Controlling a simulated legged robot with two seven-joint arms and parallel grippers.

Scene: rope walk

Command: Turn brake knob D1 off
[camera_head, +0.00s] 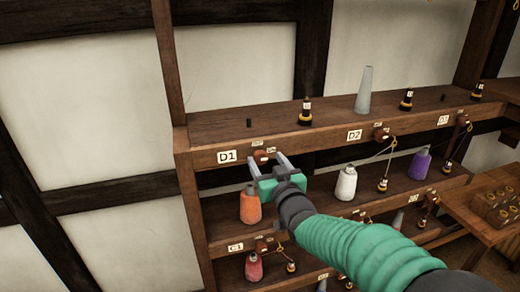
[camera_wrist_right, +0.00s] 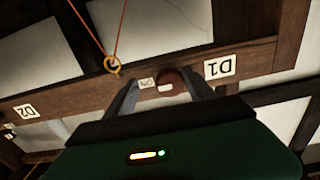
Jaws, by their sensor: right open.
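Brake knob D1 (camera_head: 261,156) is a small reddish-brown knob on the front edge of the upper shelf, just right of the white D1 label (camera_head: 227,157). My right gripper (camera_head: 267,161) is open, with its two fingers on either side of the knob. In the right wrist view, upside down, the knob (camera_wrist_right: 173,80) shows between the fingertips with a white mark on it. A small tag (camera_wrist_right: 147,82) sits beside it, too blurred to read. I cannot tell whether the fingers touch the knob. My left gripper is not in view.
An orange spool (camera_head: 250,204) stands on the shelf below my right gripper. A white spool (camera_head: 346,183) and a purple spool (camera_head: 418,164) stand further right. Knob D2 (camera_head: 380,135) is along the same rail. A yellow ring with orange cord (camera_wrist_right: 113,66) hangs near the fingers.

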